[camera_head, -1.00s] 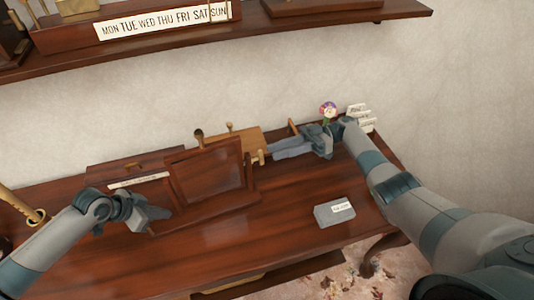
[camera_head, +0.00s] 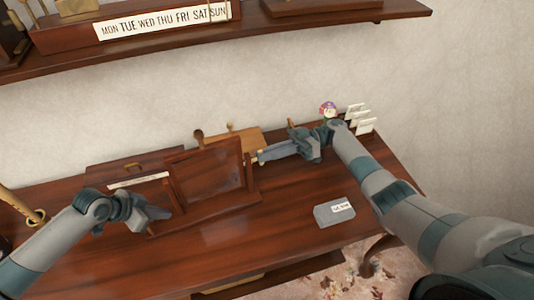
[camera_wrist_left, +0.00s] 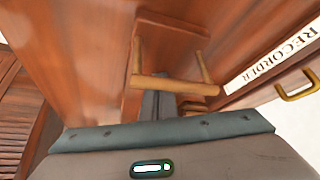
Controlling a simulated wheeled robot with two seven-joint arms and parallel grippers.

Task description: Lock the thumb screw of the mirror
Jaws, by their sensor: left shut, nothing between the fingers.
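The mirror (camera_head: 208,172) stands in a dark wooden frame on the desk, its face tilted back. A small pale brass thumb screw (camera_head: 256,158) sits at the right side of the frame. My right gripper (camera_head: 262,155) points left, with its fingertips at the thumb screw; contact and finger gap are too small to tell. My left gripper (camera_head: 165,213) is shut and empty, just left of the mirror's base. In the left wrist view its dark fingers (camera_wrist_left: 155,105) lie behind a wooden bar.
A grey labelled box (camera_head: 334,213) lies at the front right of the desk (camera_head: 285,235). A brass-topped wooden item (camera_head: 240,139) stands behind the mirror, and white cards (camera_head: 362,118) and a flower (camera_head: 328,110) stand at the back right. A shelf (camera_head: 330,27) hangs above.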

